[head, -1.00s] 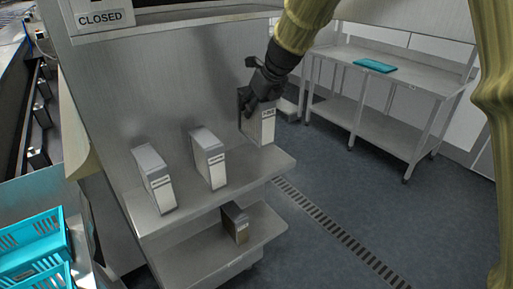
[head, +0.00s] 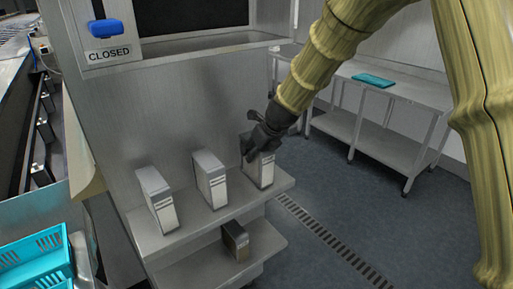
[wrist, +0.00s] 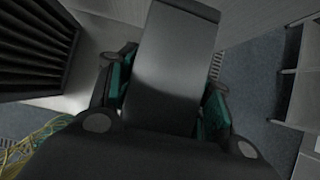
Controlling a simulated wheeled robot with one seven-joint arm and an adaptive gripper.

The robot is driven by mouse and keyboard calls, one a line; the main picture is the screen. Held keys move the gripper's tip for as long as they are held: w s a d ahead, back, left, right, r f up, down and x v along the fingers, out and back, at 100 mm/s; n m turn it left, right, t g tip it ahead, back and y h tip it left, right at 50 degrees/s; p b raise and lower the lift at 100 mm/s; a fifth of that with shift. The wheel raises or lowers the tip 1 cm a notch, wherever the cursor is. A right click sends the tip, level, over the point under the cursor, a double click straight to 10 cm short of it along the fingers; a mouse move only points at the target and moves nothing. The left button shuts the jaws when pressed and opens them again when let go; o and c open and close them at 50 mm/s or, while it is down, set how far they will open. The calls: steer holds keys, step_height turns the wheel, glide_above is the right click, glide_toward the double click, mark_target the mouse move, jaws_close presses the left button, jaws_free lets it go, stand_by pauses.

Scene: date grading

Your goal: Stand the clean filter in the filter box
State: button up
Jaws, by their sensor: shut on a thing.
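My gripper (head: 258,143) is shut on the top of a filter, a slim grey box with a pale front (head: 265,172). It is at the right end of the upper shelf, upright and at about shelf level; I cannot tell whether its base touches. In the wrist view the filter (wrist: 178,70) shows as a dark grey block between my fingers. Two similar pale-fronted filters stand to its left, one at the far left (head: 163,212) and one in the middle (head: 217,190). The filter box cannot be identified with certainty; a dark opening (head: 190,14) shows above in the cabinet.
The upper shelf (head: 195,222) has a darker, brownish box (head: 236,240) on the shelf below. A blue handle (head: 106,28) sits above a CLOSED label. Turquoise crates (head: 35,265) stand at lower left. A steel table (head: 400,88) stands at the back right; the floor between is clear.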

steer(key=o, duration=1.2)
steer(key=shift+c, duration=0.2)
steer(key=shift+f+b, duration=0.35)
steer(key=shift+b, duration=0.4)
